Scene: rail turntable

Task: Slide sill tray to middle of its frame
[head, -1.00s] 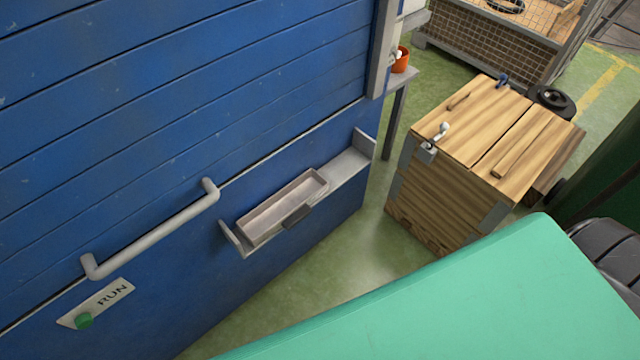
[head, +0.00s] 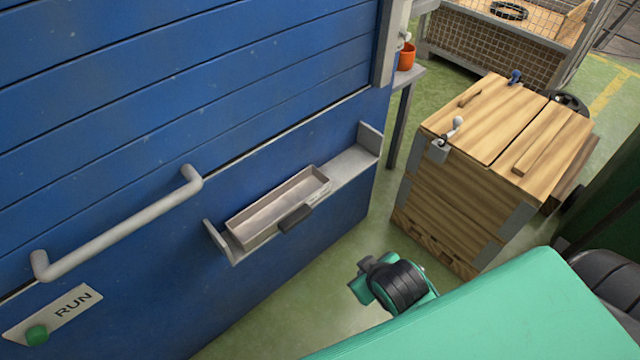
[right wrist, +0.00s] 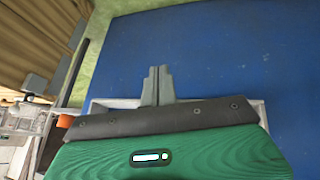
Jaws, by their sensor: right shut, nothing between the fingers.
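The sill tray (head: 240,226) is a shallow pale grey open box with a dark handle (head: 296,217) on its front. It sits in a grey frame (head: 352,165) on the blue wall, against or close to the left end plate (head: 217,240). Bare shelf shows to its right, up to the right end plate. In the right wrist view my right gripper (right wrist: 157,72) is shut and empty, with a pale edge behind it, tray or frame, I cannot tell. In the head view only part of my right arm shows, below and right of the tray. My left gripper is not in view.
A grey bar handle (head: 120,225) and a RUN plate with a green button (head: 37,335) are on the blue wall, left of the tray. A wooden crate (head: 440,200) stands at right, and an orange pot (head: 406,57) behind. Green floor lies between wall and crate.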

